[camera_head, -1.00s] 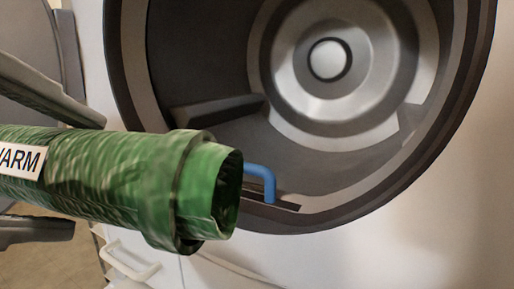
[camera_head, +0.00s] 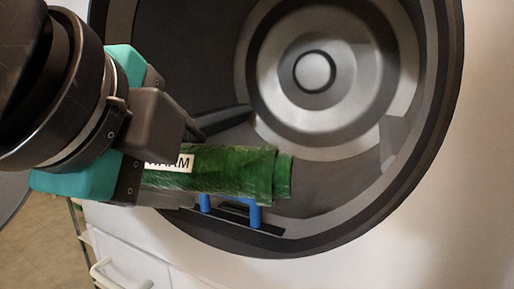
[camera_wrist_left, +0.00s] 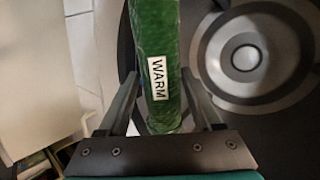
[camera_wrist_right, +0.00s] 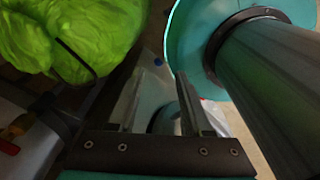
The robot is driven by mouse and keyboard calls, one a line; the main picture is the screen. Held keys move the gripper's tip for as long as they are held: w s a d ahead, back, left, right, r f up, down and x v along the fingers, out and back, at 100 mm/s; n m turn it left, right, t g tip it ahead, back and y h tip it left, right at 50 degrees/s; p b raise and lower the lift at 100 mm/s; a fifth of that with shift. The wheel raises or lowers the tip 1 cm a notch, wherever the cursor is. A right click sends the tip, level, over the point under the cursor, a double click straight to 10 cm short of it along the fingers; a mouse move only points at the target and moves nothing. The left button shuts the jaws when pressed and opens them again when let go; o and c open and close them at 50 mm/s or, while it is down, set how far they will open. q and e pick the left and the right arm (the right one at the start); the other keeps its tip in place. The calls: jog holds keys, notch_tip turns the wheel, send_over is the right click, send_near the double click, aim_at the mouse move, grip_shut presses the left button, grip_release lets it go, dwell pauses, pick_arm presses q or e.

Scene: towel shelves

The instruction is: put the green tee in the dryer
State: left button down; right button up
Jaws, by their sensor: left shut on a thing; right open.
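The green tee (camera_head: 225,172) is a rolled green bundle with a white WARM label. It lies level in the head view, its far end in front of or over the lower part of the dryer's (camera_head: 185,225) round opening; how deep it reaches I cannot tell. My left gripper (camera_head: 195,155) is shut on its left part, and the arm hides its near end. The left wrist view shows the tee (camera_wrist_left: 155,50) between the two fingers of my left gripper (camera_wrist_left: 160,88). My right gripper (camera_wrist_right: 160,88) is open and empty in the right wrist view.
A blue bracket (camera_head: 256,215) stands on a dark strip at the dryer's lower rim, just below the tee. White drawers (camera_head: 125,262) are at the lower left. A bright green bundle (camera_wrist_right: 60,35) is near my right gripper. The drum looks empty.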

pick_arm(q)
jog(key=w+d+p, duration=0.1)
jog(key=w+p, duration=0.1)
jog(key=p, duration=0.1)
jog(key=w+d+p, duration=0.1)
jog(key=w+p, duration=0.2)
jog(key=w+d+p, duration=0.1)
jog(key=w+p, duration=0.1)
jog(key=p, duration=0.1)
jog(key=shift+w+r, duration=0.1)
jog(key=shift+w, duration=0.1)
jog(key=w+d+b, duration=0.2)
jog(key=w+d, duration=0.3)
jog(key=w, duration=0.7)
jog(key=f+b, duration=0.1)
jog(key=f, duration=0.2)
jog(key=f+b, duration=0.2)
jog(key=f, duration=0.2)
jog(key=w+f+b, duration=0.1)
jog(key=f+b, duration=0.1)
jog(key=f, duration=0.2)
jog(key=shift+w+d, duration=0.1)
jog(key=shift+d, duration=0.2)
jog(key=shift+w+f+b, duration=0.15)
jog(key=shift+f+b, duration=0.35)
jog(key=shift+f, duration=0.2)
grip_release()
